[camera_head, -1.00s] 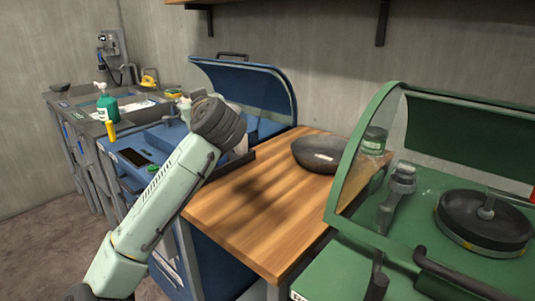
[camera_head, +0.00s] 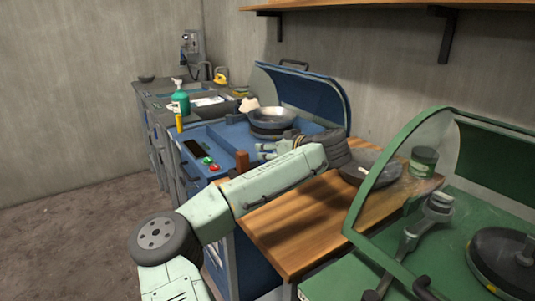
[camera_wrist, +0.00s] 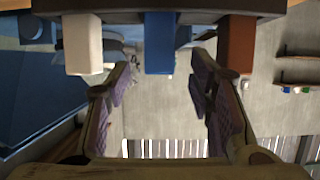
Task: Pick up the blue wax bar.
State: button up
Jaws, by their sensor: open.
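In the wrist view the blue wax bar (camera_wrist: 159,42) sticks out from a dark ledge at the top of the picture. A white bar (camera_wrist: 82,44) is to its left and a red-brown bar (camera_wrist: 237,44) to its right, with gaps between them. My gripper (camera_wrist: 160,72) is open, one finger on each side of the blue bar's line. The bar's end shows between the fingertips, and I see no contact. In the head view my gripper (camera_head: 274,148) is partly hidden by my arm. I cannot make out the blue bar there.
A metal bowl (camera_head: 271,118) sits in the blue machine (camera_head: 222,134). A dark bowl (camera_head: 370,166) and green jar (camera_head: 423,160) stand on the wooden table (camera_head: 300,222). The green machine (camera_head: 340,281) is at the right. Open floor (camera_head: 75,210) lies at the left.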

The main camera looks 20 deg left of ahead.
jog(key=shift+x, duration=1.25)
jog(key=shift+c, duration=0.5)
grip_shut()
